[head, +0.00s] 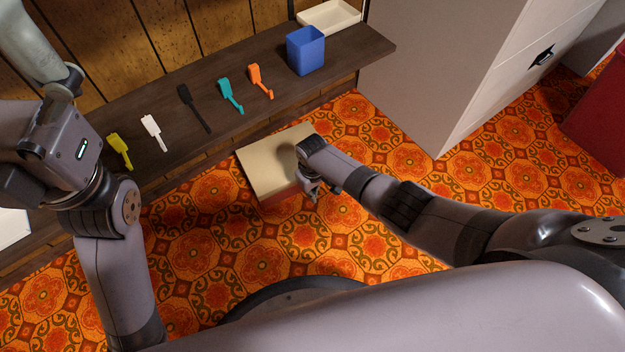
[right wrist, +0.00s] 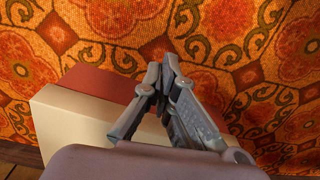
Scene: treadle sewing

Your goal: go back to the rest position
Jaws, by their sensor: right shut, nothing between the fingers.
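My right gripper (head: 311,192) is in the middle of the head view, beside and partly in front of a low box with a cream top (head: 265,165) and a red side. In the right wrist view its fingers (right wrist: 163,75) are closed together with nothing between them. There the box's cream face (right wrist: 75,128) and red side (right wrist: 100,84) lie behind and to the left of the fingers. I cannot tell whether the gripper touches the box. My left arm (head: 110,270) rises along the left of the head view; its fingers are not visible.
A dark bench along the wall (head: 225,132) carries yellow (head: 119,150), white (head: 153,131), black (head: 193,106), teal (head: 230,94) and orange (head: 260,80) handled tools, a blue bin (head: 306,52) and a cream tray (head: 330,17). A grey cabinet (head: 430,70) stands right.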

